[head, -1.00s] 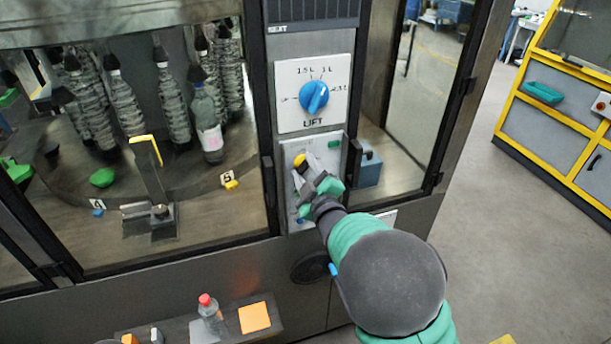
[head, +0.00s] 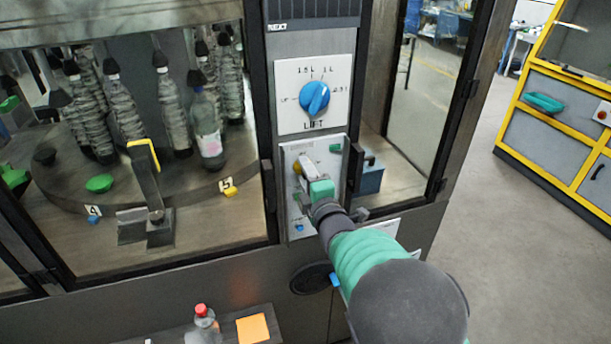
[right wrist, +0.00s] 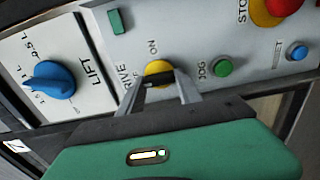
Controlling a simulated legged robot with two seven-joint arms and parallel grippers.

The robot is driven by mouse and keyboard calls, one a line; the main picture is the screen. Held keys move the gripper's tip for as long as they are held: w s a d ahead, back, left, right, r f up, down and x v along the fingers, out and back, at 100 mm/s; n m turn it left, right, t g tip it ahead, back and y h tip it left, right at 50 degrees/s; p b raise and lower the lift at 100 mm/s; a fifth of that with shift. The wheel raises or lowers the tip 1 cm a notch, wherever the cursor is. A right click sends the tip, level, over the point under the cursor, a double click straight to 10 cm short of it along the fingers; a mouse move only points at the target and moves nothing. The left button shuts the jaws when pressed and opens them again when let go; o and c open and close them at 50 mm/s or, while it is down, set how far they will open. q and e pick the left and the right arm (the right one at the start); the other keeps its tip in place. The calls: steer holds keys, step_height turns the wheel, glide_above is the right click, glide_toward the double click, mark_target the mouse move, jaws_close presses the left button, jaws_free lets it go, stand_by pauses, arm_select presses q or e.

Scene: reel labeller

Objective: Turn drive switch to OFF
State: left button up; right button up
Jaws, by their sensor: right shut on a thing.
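The drive switch, a yellow round knob with a dark handle, shows in the right wrist view (right wrist: 157,69) between the words DRIVE and ON. My right gripper (right wrist: 162,82) is shut on this switch, one finger on each side of its handle. The fingers hide part of the handle, so I cannot tell its exact setting. In the head view my right gripper (head: 305,168) reaches the lower white panel (head: 299,221) and covers much of it. Only a sliver of the yellow knob shows there. My left gripper is not in view.
A blue LIFT knob (head: 314,98) sits on the plate above. A green JOG button (right wrist: 222,67), a blue button (right wrist: 297,50) and a red stop button (right wrist: 278,8) are on the switch's panel. Bottles (head: 208,130) stand behind glass at left.

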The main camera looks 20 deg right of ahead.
steer(key=shift+a+f, duration=0.1)
steer(key=shift+f, duration=0.35)
steer(key=o, duration=1.2)
steer(key=shift+s, duration=0.1)
steer(key=shift+c, duration=0.2)
steer(key=shift+o, duration=1)
steer(key=shift+r, duration=0.25)
